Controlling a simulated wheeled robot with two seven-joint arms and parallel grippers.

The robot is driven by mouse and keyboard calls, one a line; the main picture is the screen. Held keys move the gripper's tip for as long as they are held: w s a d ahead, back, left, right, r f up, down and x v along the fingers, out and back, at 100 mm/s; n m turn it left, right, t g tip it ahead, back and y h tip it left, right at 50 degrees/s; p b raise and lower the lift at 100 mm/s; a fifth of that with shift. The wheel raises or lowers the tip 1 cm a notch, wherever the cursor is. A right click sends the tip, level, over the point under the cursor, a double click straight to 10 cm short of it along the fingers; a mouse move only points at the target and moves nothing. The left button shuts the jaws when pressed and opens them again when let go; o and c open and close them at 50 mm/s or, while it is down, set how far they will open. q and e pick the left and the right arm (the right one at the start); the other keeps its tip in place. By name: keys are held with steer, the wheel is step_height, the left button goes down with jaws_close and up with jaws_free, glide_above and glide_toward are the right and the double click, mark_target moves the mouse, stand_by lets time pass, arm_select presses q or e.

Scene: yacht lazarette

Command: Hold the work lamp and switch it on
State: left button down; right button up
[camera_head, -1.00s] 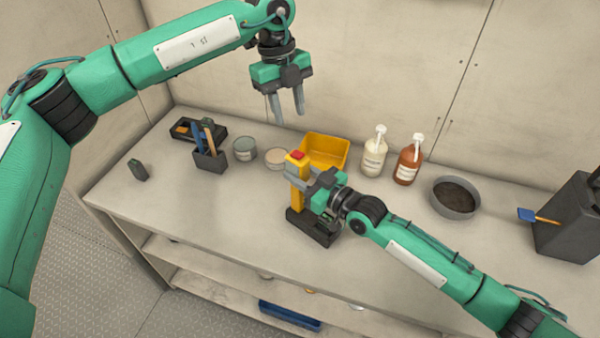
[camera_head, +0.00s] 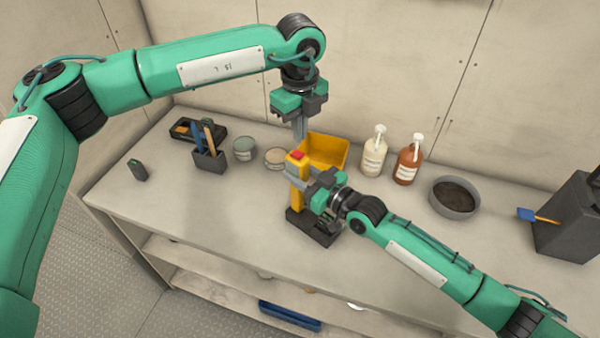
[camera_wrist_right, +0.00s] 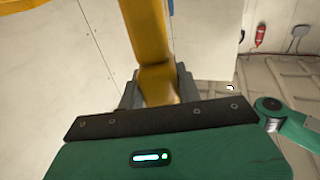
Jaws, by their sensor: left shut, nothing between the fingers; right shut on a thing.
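The work lamp (camera_head: 299,185) is a yellow upright post with a red button (camera_head: 297,155) on top and a dark base, standing on the bench. My right gripper (camera_head: 306,178) is shut on the lamp's post. In the right wrist view the yellow post (camera_wrist_right: 150,50) runs up from between the fingers. My left gripper (camera_head: 299,132) is shut and empty, pointing down above the lamp. Its fingertips are close to the red button; I cannot tell whether they touch it.
A yellow bin (camera_head: 327,150) stands just behind the lamp. A white bottle (camera_head: 374,155), a brown bottle (camera_head: 407,163) and a dark-filled bowl (camera_head: 454,199) are to the right. A tool holder (camera_head: 209,160) and tins (camera_head: 243,150) are to the left.

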arm_select(q)
steer(key=shift+f, duration=1.5)
steer(key=shift+f, duration=0.95)
stand_by(1.2)
steer(key=shift+r, duration=3.5)
step_height(320, 180, up, 7)
steer(key=n, duration=0.2)
glide_above(300, 154)
steer(key=a, duration=0.1)
steer(key=shift+w+a+r, duration=0.1)
steer(key=shift+w+r, duration=0.1)
steer(key=shift+w, duration=0.2)
steer(key=shift+f, duration=0.15)
